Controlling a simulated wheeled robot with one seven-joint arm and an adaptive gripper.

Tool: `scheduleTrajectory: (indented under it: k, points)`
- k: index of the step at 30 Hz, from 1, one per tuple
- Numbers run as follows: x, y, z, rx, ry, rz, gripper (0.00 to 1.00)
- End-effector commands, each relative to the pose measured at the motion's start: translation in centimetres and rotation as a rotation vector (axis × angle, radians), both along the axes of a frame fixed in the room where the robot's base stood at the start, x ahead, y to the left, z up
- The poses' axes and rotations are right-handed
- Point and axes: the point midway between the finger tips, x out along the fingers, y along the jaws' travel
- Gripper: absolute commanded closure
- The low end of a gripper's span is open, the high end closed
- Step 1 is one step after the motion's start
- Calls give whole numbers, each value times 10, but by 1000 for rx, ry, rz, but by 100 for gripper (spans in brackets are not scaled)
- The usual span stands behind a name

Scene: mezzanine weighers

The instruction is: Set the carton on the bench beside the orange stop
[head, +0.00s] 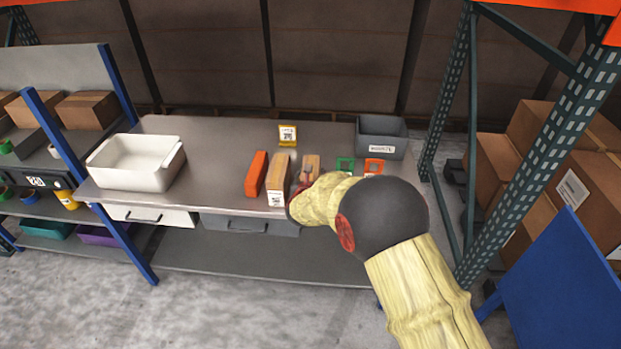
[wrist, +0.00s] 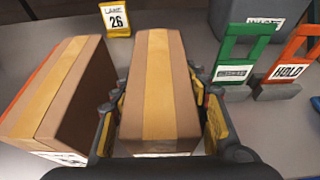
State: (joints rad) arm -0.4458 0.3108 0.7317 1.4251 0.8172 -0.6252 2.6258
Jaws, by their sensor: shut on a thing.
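My gripper (wrist: 158,118) is shut on a brown carton (wrist: 158,75) with a tan tape strip, one finger on each long side. In the head view the held carton (head: 312,163) shows just past my arm, which hides most of the gripper. I cannot tell whether it touches the bench (head: 220,136). A second taped carton (head: 279,178) stands on the bench to its left, with a gap between them in the wrist view. The orange stop (head: 256,174) is a long bar just left of that second carton; its edge shows at the wrist view's left (wrist: 38,72).
A yellow lane 26 sign (head: 288,134) stands behind the cartons. A green frame (head: 345,164), an orange HOLD frame (head: 374,167) and a grey bin (head: 382,136) stand to the right. A white tub (head: 135,178) is at left; bare bench lies between it and the stop.

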Motion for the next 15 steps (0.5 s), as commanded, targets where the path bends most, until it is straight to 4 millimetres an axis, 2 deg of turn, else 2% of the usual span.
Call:
scheduleTrajectory:
  k: [8, 9, 15]
  points:
    - [1, 0, -1, 2, -3, -1, 97]
    - [0, 0, -3, 1, 1, 0, 54]
    - [0, 0, -2, 0, 1, 0, 43]
